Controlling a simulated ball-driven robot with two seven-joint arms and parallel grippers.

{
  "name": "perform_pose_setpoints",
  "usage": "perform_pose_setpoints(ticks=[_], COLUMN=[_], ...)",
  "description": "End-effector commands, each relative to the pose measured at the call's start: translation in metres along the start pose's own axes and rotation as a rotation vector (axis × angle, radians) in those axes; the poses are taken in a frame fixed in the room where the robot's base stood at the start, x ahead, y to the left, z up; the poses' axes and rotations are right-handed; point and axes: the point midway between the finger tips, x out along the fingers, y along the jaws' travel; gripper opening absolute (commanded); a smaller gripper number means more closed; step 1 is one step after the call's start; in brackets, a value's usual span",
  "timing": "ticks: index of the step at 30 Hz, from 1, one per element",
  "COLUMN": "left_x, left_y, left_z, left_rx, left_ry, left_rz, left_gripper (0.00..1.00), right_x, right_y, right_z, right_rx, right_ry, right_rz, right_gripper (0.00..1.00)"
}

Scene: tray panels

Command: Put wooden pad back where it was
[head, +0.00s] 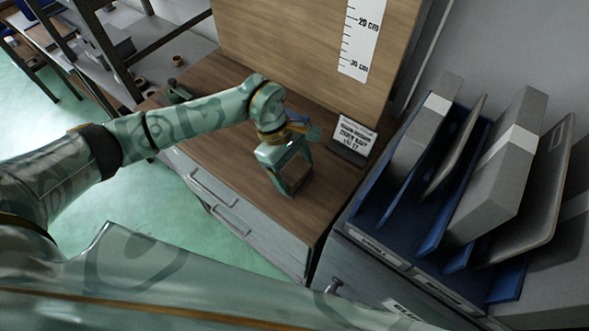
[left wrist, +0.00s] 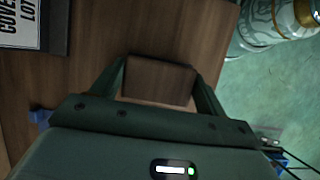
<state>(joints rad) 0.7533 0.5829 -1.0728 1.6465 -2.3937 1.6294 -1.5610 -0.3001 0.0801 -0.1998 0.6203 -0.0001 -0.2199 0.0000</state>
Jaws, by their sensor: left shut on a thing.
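The wooden pad (left wrist: 160,80) is a dark brown block between the two fingers of my left gripper (left wrist: 160,88) in the left wrist view. The fingers are shut on its sides. In the head view my left gripper (head: 292,188) points down over the brown wooden top (head: 230,150) of a drawer cabinet, near its front right part. The pad (head: 296,180) shows only partly there, between the fingers. I cannot tell whether it touches the top. My right gripper is not in view.
A small lettered sign (head: 353,138) stands behind my left gripper. An upright wooden board (head: 300,40) with a ruler strip (head: 360,40) rises at the back. Blue holders (head: 375,205) with grey files stand at the right. The cabinet top left of the gripper looks mostly clear.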

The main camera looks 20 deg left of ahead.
Motion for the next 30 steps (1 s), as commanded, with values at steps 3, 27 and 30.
perform_pose_setpoints(ticks=[3, 27, 30], left_x=[0.005, -0.013, -0.035], left_y=[0.0, 0.001, 0.001], left_z=[-0.002, -0.003, -0.003], left_rx=[0.001, 0.001, 0.001], left_ry=[0.0, 0.004, 0.005], left_rz=[0.001, 0.006, 0.005], left_gripper=[0.49, 0.96, 0.96], right_x=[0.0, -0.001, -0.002], right_y=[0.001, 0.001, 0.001], right_z=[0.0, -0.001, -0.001], right_rx=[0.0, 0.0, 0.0], right_ry=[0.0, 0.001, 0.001], right_rz=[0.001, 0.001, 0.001], right_gripper=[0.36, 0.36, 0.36])
